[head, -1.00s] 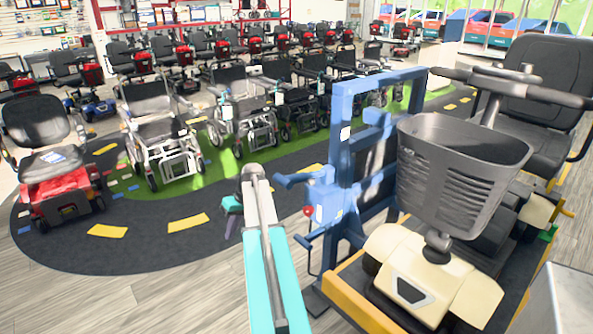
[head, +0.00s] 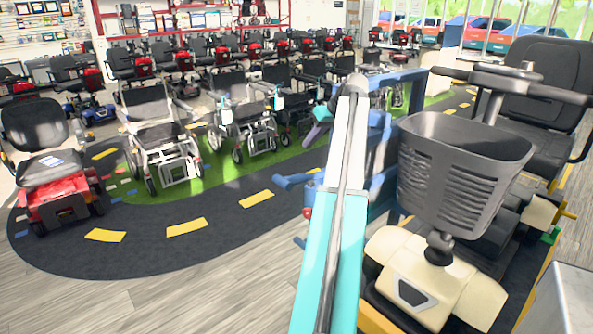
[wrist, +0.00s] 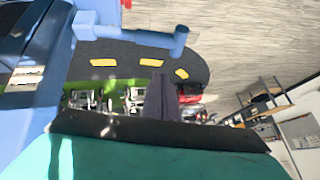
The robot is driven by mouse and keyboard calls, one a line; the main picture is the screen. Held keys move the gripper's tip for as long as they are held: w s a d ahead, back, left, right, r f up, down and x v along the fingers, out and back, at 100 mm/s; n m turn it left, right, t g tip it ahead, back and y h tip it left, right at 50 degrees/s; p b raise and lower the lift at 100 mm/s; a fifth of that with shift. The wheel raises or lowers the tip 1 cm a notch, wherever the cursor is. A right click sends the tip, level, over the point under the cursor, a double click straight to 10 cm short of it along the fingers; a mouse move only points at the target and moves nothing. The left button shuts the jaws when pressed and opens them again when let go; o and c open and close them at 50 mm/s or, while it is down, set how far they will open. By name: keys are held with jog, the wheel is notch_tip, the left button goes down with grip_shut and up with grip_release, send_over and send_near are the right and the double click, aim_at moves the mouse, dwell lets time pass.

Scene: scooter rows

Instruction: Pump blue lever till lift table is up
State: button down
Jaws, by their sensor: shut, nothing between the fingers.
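The blue lever (head: 292,181) sticks out to the left from the blue lift frame (head: 412,78); it also shows at the top of the wrist view (wrist: 150,38). The lift table (head: 372,318) has a yellow edge and bears a cream scooter (head: 432,275) with a black basket. My gripper (head: 318,133) is shut and empty, seen partly beyond my arm, above and right of the lever's end in the picture. In the wrist view its dark fingers (wrist: 162,97) are apart from the lever. My arm hides much of the blue frame.
Rows of wheelchairs (head: 160,140) and scooters stand behind a dark track with yellow dashes (head: 187,227). A red mobility chair (head: 50,190) is at the left. The grey floor at the front left is clear. A light box edge (head: 565,300) is at the lower right.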

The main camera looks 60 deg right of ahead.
jog(key=shift+s+r, duration=0.1)
jog(key=shift+r, duration=0.05)
jog(key=p, duration=0.1)
send_over(296, 178)
jog(key=f, duration=0.5)
jog(key=d+f, duration=0.1)
jog(key=f, duration=0.1)
jog(key=shift+f, duration=0.35)
jog(key=f, duration=0.3)
jog(key=shift+a, duration=0.4)
jog(key=shift+a+f+p, duration=0.1)
jog(key=shift+f+p, duration=0.2)
jog(key=shift+f, duration=0.4)
